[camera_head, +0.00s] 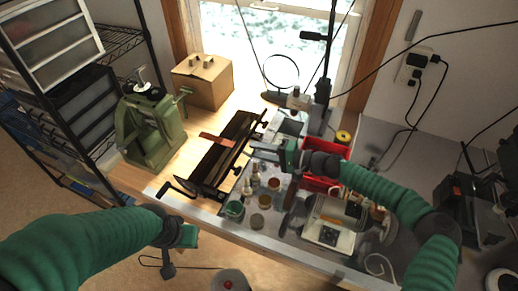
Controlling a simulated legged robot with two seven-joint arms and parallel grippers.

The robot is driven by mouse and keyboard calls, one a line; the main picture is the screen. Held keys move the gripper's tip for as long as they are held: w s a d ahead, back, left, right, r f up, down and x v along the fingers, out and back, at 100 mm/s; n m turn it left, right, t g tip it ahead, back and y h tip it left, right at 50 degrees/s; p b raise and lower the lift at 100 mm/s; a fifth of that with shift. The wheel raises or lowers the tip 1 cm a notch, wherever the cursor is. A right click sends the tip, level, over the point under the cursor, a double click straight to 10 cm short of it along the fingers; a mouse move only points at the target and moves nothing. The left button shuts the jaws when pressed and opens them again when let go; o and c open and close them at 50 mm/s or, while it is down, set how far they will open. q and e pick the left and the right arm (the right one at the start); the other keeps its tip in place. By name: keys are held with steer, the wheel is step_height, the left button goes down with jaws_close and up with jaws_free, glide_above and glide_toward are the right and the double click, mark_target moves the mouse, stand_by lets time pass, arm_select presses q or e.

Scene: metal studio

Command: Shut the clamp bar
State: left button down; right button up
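A long dark metal device (213,168), which looks like a bending brake, lies at a slant on the bench in the middle of the head view. A reddish-brown handle or strip (217,139) crosses its upper edge. A black crank-like handle (176,190) sticks out at its near left end. I cannot tell for sure which part is the clamp bar. My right gripper (263,152) is just right of the device, fingers pointing left towards it; they look apart and empty. My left gripper (188,236) is low, in front of the bench edge; its fingers are not clear.
A green machine (152,130) and a cardboard box (203,80) stand left of and behind the device. Small jars (235,210), a red bin (326,165) and a black stand (320,90) crowd the right side. A wire shelf (85,120) is at far left.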

steer(key=shift+d, duration=0.1)
steer(key=shift+c, duration=0.4)
jaws_close()
steer(key=shift+s+f, duration=0.15)
steer(key=shift+f, duration=0.1)
stand_by(0.7)
